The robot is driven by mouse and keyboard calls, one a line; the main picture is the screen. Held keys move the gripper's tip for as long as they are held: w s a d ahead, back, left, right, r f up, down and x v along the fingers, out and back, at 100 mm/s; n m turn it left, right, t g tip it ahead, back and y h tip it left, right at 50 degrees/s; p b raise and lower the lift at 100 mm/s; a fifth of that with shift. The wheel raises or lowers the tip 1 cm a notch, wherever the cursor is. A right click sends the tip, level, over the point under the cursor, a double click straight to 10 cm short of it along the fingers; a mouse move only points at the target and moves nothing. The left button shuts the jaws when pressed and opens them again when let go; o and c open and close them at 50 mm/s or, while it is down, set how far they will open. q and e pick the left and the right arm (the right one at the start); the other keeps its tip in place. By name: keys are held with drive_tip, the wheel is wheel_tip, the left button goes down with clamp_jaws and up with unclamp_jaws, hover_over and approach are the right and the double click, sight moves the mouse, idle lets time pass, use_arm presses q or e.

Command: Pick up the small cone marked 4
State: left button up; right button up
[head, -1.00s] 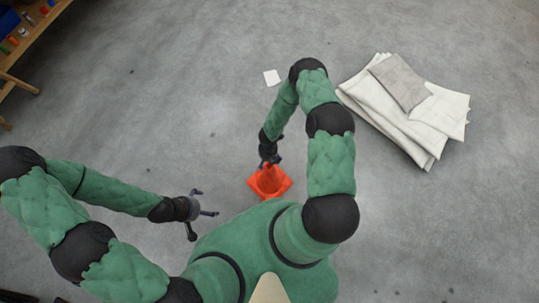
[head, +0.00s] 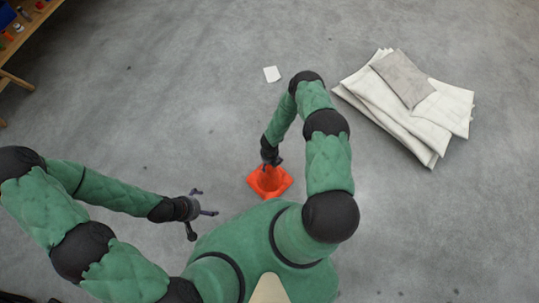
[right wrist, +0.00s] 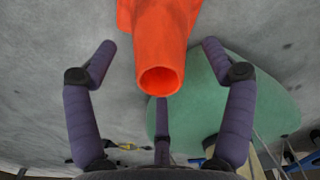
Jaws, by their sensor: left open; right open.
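A small orange cone (head: 269,184) stands on the grey floor just in front of my body in the head view. In the right wrist view the cone (right wrist: 160,60) comes in from the top, with its open tip pointing toward the gripper. No number shows on it in either view. My right gripper (head: 271,162) is at the cone's upper end in the head view. In the right wrist view the right gripper (right wrist: 157,52) is open, its fingers spread on both sides of the cone with gaps. My left gripper (head: 203,205) is open and empty, left of the cone.
Folded white and grey sheets (head: 410,105) lie on the floor at the right. A wooden shelf (head: 28,40) with small items stands at the upper left. The floor between is clear.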

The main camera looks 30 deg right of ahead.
wheel_tip(320, 180, down, 2)
drive_tip(key=shift+f, duration=0.1)
clamp_jaws()
drive_tip(key=shift+r, duration=0.2)
